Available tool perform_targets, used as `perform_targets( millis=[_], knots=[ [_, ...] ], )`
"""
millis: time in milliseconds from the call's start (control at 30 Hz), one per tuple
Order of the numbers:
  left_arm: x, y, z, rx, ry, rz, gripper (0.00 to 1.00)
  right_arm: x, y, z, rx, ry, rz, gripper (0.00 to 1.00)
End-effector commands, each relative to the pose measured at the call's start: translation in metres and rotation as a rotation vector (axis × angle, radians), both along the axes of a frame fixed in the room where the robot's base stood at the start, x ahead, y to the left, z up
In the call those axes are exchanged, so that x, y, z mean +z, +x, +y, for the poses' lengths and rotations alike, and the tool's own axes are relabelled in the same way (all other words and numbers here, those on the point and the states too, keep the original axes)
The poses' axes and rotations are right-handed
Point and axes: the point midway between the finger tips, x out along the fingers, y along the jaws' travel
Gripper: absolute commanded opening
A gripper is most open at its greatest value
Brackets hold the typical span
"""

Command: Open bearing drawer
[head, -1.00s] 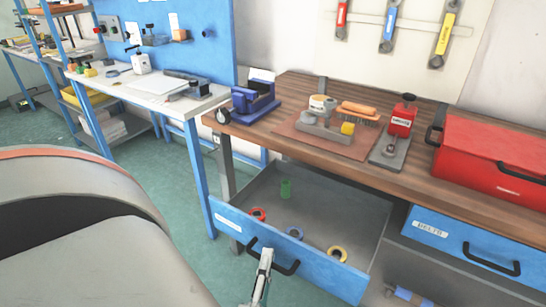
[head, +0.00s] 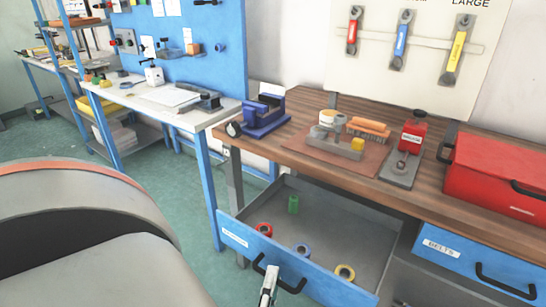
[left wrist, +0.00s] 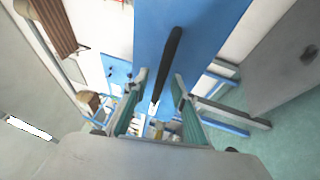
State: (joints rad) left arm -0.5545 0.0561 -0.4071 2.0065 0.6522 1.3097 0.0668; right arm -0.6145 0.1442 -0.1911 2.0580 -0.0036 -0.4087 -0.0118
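The bearing drawer (head: 325,283) has a blue front and a grey inside and stands pulled out below the wooden bench. My left gripper (head: 270,270) is at the black drawer handle (head: 291,290). In the left wrist view the handle (left wrist: 172,50) lies between the fingers of the left gripper (left wrist: 160,76), with gaps visible beside it. My right gripper is not in view.
A closed blue drawer marked "BELTS" (head: 478,263) is to the right. The wooden bench (head: 300,148) holds a red toolbox (head: 495,172), a blue device (head: 263,117) and a red-topped tool (head: 408,150). Green floor is clear left of the drawer.

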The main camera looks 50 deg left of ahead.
Motion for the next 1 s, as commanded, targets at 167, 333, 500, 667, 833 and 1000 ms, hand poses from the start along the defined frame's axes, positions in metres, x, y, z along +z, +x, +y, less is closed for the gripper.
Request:
perform_targets(
  millis=[167,333,500,667,833,1000],
  knots=[
    [-0.007,-0.023,-0.017,-0.001,-0.001,0.007,0.26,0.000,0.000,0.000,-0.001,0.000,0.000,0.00],
    [-0.011,-0.042,-0.031,-0.001,-0.001,0.004,0.26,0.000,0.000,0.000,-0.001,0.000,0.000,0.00],
    [-0.012,-0.051,-0.038,-0.001,-0.001,0.002,0.26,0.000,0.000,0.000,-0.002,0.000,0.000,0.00],
    [-0.012,-0.052,-0.039,-0.001,-0.001,0.002,0.26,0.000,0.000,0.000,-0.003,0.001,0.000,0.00],
    [-0.012,-0.052,-0.039,-0.001,-0.001,0.002,0.26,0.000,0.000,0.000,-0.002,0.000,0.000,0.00],
    [-0.012,-0.052,-0.039,-0.001,-0.001,0.002,0.26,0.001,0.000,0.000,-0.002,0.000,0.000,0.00]
  ],
)
